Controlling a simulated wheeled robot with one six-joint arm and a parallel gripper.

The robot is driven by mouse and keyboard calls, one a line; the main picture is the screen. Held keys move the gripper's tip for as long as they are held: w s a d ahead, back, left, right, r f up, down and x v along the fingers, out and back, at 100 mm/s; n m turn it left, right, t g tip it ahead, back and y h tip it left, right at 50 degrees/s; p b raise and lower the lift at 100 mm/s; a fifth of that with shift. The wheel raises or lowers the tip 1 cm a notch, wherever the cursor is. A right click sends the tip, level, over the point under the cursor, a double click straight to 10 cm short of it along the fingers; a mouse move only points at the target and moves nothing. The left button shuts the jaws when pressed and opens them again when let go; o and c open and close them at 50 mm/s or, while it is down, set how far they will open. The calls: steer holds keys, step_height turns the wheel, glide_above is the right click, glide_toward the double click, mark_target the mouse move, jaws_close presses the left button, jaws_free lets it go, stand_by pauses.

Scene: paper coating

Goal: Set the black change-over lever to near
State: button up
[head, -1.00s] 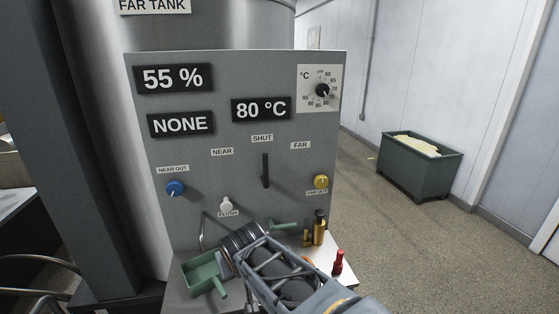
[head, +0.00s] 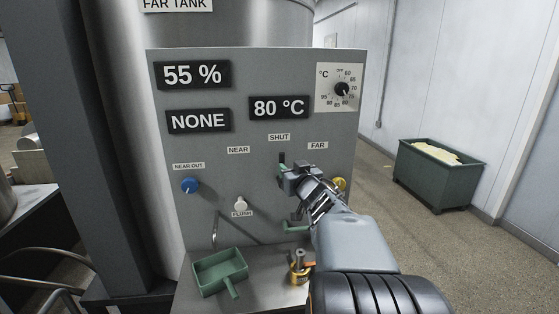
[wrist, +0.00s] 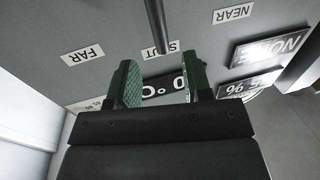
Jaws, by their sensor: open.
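The black change-over lever (head: 282,158) is on the grey panel below the SHUT label (head: 279,137). Only its upper end shows in the head view, as my gripper (head: 284,170) covers the rest. In the wrist view, which shows the labels upside down, the lever (wrist: 156,22) points at the SHUT label (wrist: 160,48). The NEAR label (head: 238,150) is left of it and the FAR label (head: 318,145) right. My gripper (wrist: 158,82) is open, its green fingers apart, with the lever's end in line with the gap. I cannot tell whether it touches.
The panel also carries a blue knob (head: 189,186), a white flush knob (head: 240,203), a yellow knob (head: 339,184) and a temperature dial (head: 341,90). A green scoop-like tray (head: 220,270) and a brass item (head: 299,270) are on the shelf below. A green bin (head: 437,175) stands right.

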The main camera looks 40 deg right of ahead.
mark_target(283, 161)
steer(key=x, duration=0.9)
steer(key=shift+w, duration=0.1)
jaws_close()
stand_by(0.4)
